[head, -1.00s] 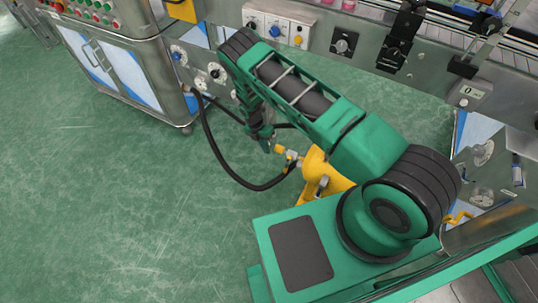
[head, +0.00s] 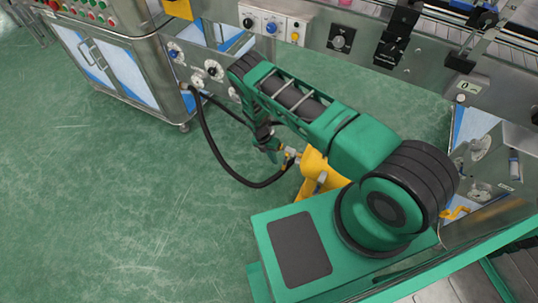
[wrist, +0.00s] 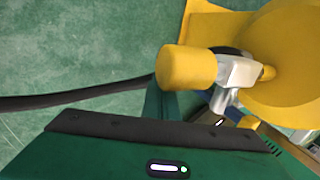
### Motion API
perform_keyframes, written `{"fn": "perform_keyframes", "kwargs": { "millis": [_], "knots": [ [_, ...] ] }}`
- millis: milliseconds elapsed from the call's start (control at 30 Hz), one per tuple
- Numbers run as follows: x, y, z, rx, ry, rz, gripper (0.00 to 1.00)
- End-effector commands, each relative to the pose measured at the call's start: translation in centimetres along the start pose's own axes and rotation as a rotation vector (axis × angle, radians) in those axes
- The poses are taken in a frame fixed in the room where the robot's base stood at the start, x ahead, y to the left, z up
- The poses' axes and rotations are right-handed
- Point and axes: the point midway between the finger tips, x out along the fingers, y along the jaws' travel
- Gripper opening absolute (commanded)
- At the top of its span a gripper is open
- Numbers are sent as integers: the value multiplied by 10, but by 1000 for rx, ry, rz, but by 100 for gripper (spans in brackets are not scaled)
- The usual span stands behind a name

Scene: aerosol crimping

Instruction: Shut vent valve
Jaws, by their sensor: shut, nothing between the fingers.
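The valve (wrist: 232,76) has a silver metal body and a yellow cylindrical handle (wrist: 187,68) that points left in the wrist view. It is joined to a large yellow rounded body (wrist: 290,60). In the head view the silver valve body (head: 290,153) sits at the upper left of the yellow body (head: 315,168). My gripper (head: 274,153) is shut and empty, close beside the handle, and it hides most of the handle in the head view. In the wrist view my green finger shows just below the handle; I cannot tell whether they touch.
A black hose (head: 215,150) loops from the machine panel down to the valve and also crosses the left of the wrist view (wrist: 80,97). A steel cabinet (head: 105,70) stands at upper left. The green floor at left is open.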

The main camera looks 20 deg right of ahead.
Motion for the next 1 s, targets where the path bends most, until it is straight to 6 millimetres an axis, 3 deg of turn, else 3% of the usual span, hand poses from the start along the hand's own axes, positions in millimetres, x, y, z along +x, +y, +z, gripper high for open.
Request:
{"fn": "perform_keyframes", "kwargs": {
  "millis": [267,1000],
  "knots": [
    [9,-22,0,0,1,0,0],
    [19,-38,0,0,1,-3,0]
  ]
}}
